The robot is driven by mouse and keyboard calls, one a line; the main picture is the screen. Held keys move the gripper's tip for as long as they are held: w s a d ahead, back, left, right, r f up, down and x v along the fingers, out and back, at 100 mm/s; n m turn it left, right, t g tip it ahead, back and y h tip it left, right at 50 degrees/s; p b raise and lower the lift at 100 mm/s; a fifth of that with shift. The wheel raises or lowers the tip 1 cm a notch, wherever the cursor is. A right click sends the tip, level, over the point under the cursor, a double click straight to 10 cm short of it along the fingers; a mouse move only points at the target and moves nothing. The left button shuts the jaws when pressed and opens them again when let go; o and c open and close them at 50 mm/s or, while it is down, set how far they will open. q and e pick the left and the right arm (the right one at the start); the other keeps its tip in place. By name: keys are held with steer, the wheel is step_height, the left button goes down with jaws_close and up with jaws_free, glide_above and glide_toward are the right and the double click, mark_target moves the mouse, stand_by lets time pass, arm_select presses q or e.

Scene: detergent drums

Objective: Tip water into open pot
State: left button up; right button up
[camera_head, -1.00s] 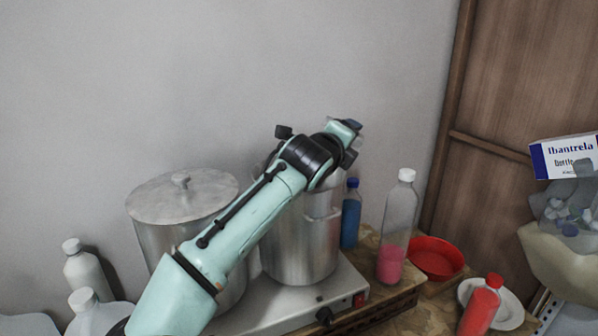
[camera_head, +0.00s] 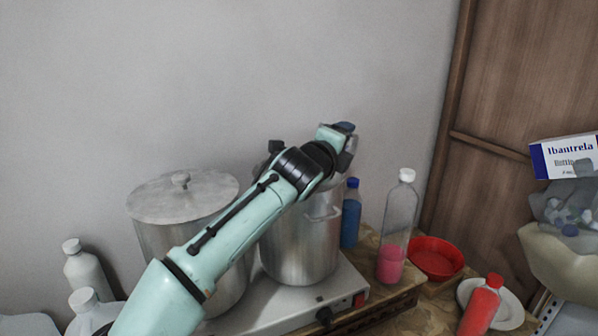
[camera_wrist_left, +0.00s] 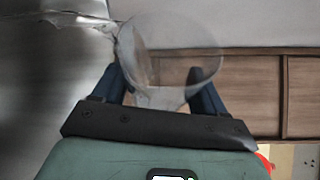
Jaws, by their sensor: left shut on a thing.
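The open pot (camera_head: 298,245) is a tall metal pot on the hot plate in the head view, its rim partly hidden by my left arm. My left gripper (camera_head: 345,141) is above and behind the pot's right side. In the left wrist view, the gripper (camera_wrist_left: 160,82) is shut on a clear round vessel (camera_wrist_left: 172,45), which sits between its blue fingers. I cannot make out the water in it or how far it is tilted. Shiny metal, seemingly the pot, fills the left of the wrist view (camera_wrist_left: 50,70). My right gripper is not in view.
A lidded pot (camera_head: 182,198) stands left of the open one on the hot plate (camera_head: 270,305). To the right are a blue bottle (camera_head: 350,218), a clear bottle with pink liquid (camera_head: 397,225), a red bowl (camera_head: 436,258) and a red bottle (camera_head: 481,308). White bottles (camera_head: 86,275) stand left.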

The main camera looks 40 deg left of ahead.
arm_select(q)
steer(key=shift+s+a+f+n, duration=0.2)
steer(key=shift+s+a+n, duration=0.15)
steer(key=shift+a+n, duration=0.15)
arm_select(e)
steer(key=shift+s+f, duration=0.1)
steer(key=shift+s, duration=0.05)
arm_select(q)
steer(key=shift+s+a+r+n+t+b, duration=0.2)
steer(key=shift+r+n+t+b, duration=0.4)
steer(key=shift+n, duration=0.3)
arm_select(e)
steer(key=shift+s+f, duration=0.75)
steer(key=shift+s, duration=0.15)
arm_select(q)
steer(key=shift+f, duration=0.1)
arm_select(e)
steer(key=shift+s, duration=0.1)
